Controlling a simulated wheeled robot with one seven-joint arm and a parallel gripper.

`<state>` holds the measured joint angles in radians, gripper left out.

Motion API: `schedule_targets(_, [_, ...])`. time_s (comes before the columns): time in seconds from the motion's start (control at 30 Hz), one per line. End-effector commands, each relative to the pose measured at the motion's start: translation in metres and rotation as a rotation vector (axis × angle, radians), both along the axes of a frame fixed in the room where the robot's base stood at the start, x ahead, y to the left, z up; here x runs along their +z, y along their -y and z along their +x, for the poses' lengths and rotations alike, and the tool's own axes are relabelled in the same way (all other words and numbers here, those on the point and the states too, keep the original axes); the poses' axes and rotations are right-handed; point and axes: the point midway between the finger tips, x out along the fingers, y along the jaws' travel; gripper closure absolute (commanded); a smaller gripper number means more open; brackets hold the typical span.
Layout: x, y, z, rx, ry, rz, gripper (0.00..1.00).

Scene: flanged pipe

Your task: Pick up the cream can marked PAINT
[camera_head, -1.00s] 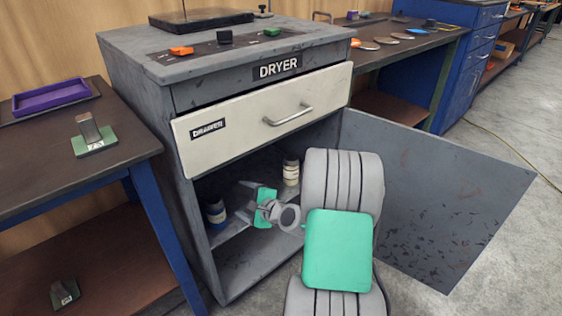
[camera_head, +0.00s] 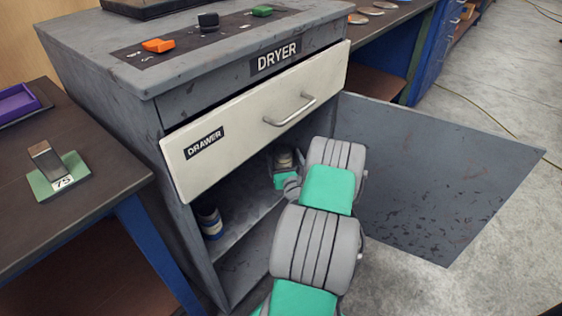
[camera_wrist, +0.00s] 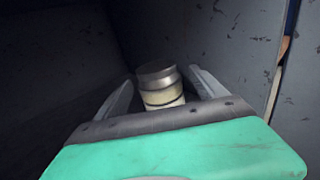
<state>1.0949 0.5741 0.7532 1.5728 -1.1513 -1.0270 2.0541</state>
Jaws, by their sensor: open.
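A cream can (camera_wrist: 160,92) with a grey lid stands upright inside the dryer cabinet. In the wrist view it lies between the two open fingers of my gripper (camera_wrist: 162,88), with the lower part hidden by the gripper's body. No PAINT marking can be read. In the head view the can's top (camera_head: 284,157) shows at the right side of the compartment, just beyond my gripper (camera_head: 280,165), whose fingers are mostly hidden there. I cannot tell whether the fingers touch the can.
A second can with a blue band (camera_head: 209,221) stands at the shelf's left. The open cabinet door (camera_head: 430,180) is right of my arm. The drawer front (camera_head: 255,125) juts out above the opening. A table (camera_head: 80,195) stands at left.

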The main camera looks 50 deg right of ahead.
Motion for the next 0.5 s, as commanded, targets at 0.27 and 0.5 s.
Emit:
schedule_targets(0.27, [-0.004, 0.021, 0.035, 0.004, 0.000, -0.002, 0.19])
schedule_targets(0.5, [-0.004, 0.021, 0.035, 0.005, -0.001, -0.002, 0.23])
